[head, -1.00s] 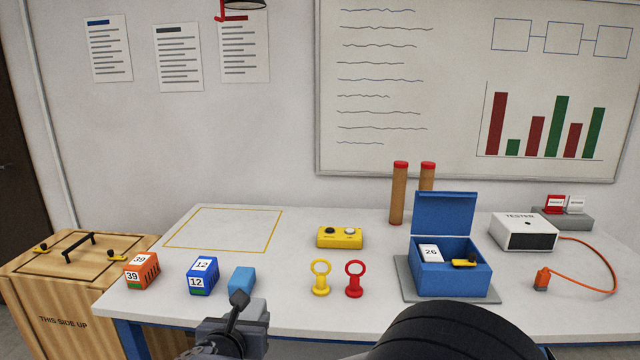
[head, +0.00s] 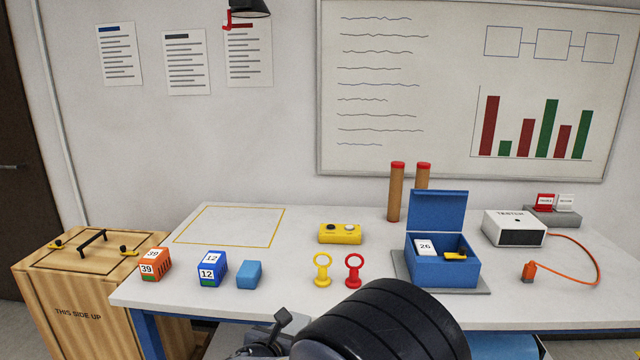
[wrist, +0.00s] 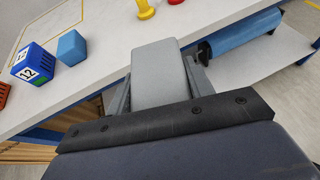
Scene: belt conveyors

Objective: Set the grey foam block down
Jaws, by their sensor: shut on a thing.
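The grey foam block (wrist: 158,65) is between the two fingers of my gripper (wrist: 160,85) in the wrist view. My gripper is shut on it. The block is over the front edge of the white table in that view; its height above it is hard to judge. In the head view a dark part of my gripper (head: 280,325) shows at the bottom, in front of the table. The grey block cannot be made out there, where my black arm link covers much of the lower middle.
A yellow-outlined area (head: 230,207) on the white table (head: 300,215) is empty. Orange (head: 155,265), dark blue (head: 212,269) and light blue (head: 249,274) blocks stand at front left. Yellow (head: 322,270) and red (head: 353,271) ring pegs stand mid-front. A blue roller (wrist: 245,32) lies beyond the table edge.

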